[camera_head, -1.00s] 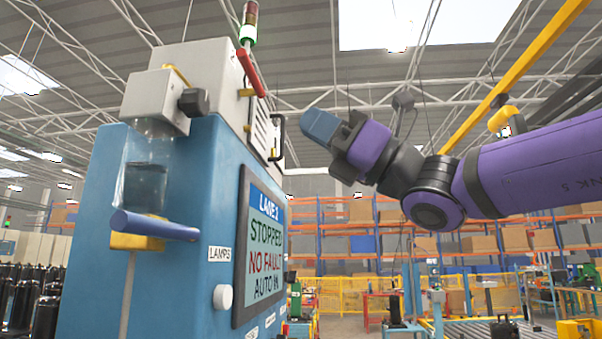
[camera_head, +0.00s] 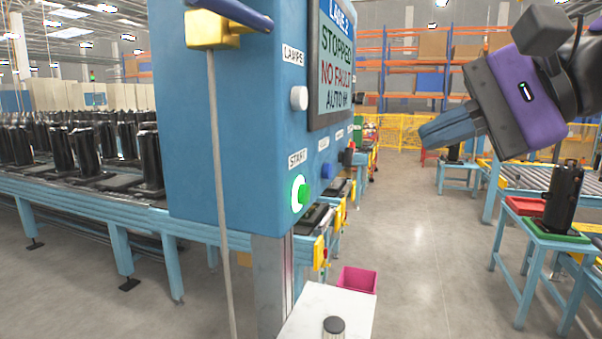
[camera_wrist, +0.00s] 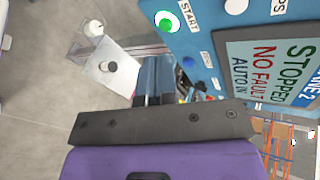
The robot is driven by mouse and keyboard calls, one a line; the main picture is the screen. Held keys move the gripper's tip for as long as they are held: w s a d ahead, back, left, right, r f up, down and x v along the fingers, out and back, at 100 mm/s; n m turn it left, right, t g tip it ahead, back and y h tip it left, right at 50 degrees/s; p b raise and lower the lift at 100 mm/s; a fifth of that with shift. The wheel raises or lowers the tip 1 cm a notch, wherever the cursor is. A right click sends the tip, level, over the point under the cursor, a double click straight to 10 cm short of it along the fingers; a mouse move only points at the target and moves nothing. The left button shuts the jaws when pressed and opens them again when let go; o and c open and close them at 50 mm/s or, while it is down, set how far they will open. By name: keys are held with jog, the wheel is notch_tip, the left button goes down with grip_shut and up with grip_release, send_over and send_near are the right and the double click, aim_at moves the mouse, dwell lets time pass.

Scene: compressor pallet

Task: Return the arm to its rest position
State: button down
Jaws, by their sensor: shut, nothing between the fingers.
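My gripper (camera_head: 449,126) is at the upper right in the head view, on a purple wrist with blue-grey fingers pointing left. Its fingers are together and hold nothing. It hangs in free air to the right of the blue control cabinet (camera_head: 230,130), apart from it. The screen reads stopped, no fault, auto. The rest of my arm runs out of the head view at the right.
The green start button (camera_head: 301,193) is lit on the cabinet. A white stand (camera_head: 322,315) with a dark-topped item and a pink bin (camera_head: 357,280) stand in front. A conveyor with black compressors (camera_head: 62,150) runs at left. A blue table (camera_head: 542,235) holds a black compressor at right. Floor between is clear.

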jog(key=s+d+f+n+h, duration=0.4)
jog(key=d+f+n+h, duration=0.4)
jog(key=d+f+h, duration=0.3)
jog(key=d+f, duration=0.4)
jog(key=shift+d+n, duration=0.3)
jog(key=shift+d, duration=0.05)
jog(key=shift+s+f, duration=0.1)
